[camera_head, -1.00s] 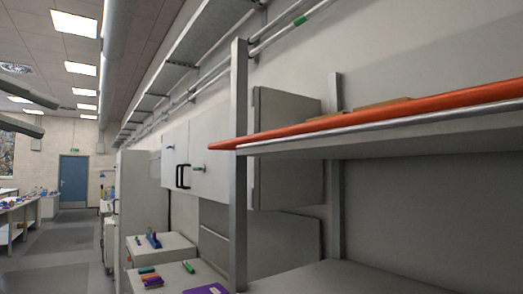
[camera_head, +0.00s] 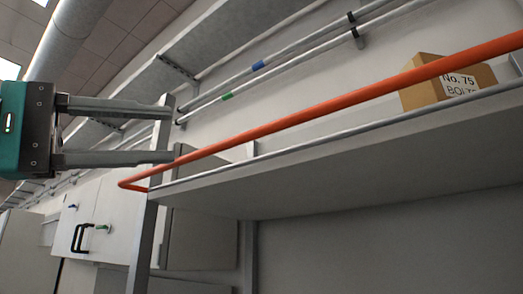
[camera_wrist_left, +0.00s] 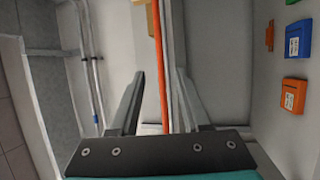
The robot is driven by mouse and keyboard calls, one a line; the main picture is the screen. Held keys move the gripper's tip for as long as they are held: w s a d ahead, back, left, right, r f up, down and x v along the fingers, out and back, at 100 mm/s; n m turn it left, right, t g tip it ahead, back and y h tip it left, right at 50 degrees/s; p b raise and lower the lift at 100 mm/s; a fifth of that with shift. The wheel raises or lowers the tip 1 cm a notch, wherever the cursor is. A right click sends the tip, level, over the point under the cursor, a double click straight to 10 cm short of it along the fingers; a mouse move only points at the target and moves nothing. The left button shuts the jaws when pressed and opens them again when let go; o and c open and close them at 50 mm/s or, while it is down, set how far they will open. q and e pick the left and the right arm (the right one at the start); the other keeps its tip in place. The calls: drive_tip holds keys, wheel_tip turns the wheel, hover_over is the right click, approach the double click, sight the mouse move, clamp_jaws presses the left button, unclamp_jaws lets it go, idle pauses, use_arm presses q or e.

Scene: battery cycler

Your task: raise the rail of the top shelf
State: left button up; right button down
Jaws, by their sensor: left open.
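The orange rail (camera_head: 300,110) runs slanting along the front of the top shelf (camera_head: 340,163), bending back to the shelf near its left end. A thin silver bar (camera_head: 330,143) lies along the shelf edge below it. My left gripper (camera_head: 171,133) comes in from the left, open and empty, with its fingertips close to the rail's left part. In the left wrist view the orange rail (camera_wrist_left: 159,60) shows between the two open fingers (camera_wrist_left: 160,74); I cannot tell whether it is between the tips or beyond them. My right gripper is not in view.
A cardboard box (camera_head: 432,93) marked "No. 75" stands on the shelf behind the rail. A grey upright post (camera_head: 143,235) supports the shelf's left side. White cabinets (camera_head: 110,220) are below left. Pipes (camera_head: 290,60) run along the wall. In the left wrist view, blue (camera_wrist_left: 297,40) and orange (camera_wrist_left: 293,96) items show at right.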

use_arm(q)
drive_tip(key=p+x, duration=0.3)
drive_tip(key=x, duration=1.2)
drive_tip(key=shift+d, duration=0.3)
drive_tip(key=shift+s+r, duration=0.1)
drive_tip(key=shift+r, duration=0.05)
drive_tip(key=shift+c, duration=0.3)
clamp_jaws()
